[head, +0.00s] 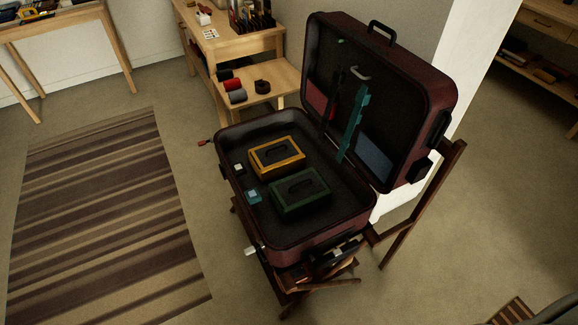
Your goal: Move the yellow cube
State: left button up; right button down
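An open dark red suitcase (305,238) stands on a wooden folding rack, its lid raised at the back right. Inside its base lies a yellow-orange box (290,147) with a dark recessed top and a handle. It looks like a flat box rather than a cube; I see no other clearly yellow block. A dark green box (301,205) of similar shape lies just in front of it. A small whitish cube (239,168) and a small teal cube (253,196) sit along the left side of the base. Neither of my grippers is in view.
The raised lid (439,100) stands behind the base, with a teal strap (354,115) across its inside. A wooden shelf unit (240,45) with rolls and small items stands behind left. A striped rug (100,220) lies on open floor to the left.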

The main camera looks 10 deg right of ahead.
aim_at(276, 158)
jog(key=z, duration=0.45)
jog(key=k+z, duration=0.15)
jog(key=z, duration=0.25)
jog(key=l+z, duration=0.1)
jog(key=z, duration=0.35)
jog(key=i+j+z, duration=0.1)
jog(key=j+z, duration=0.25)
jog(key=j, duration=0.65)
jog(key=j+z, duration=0.3)
jog(key=j, duration=0.75)
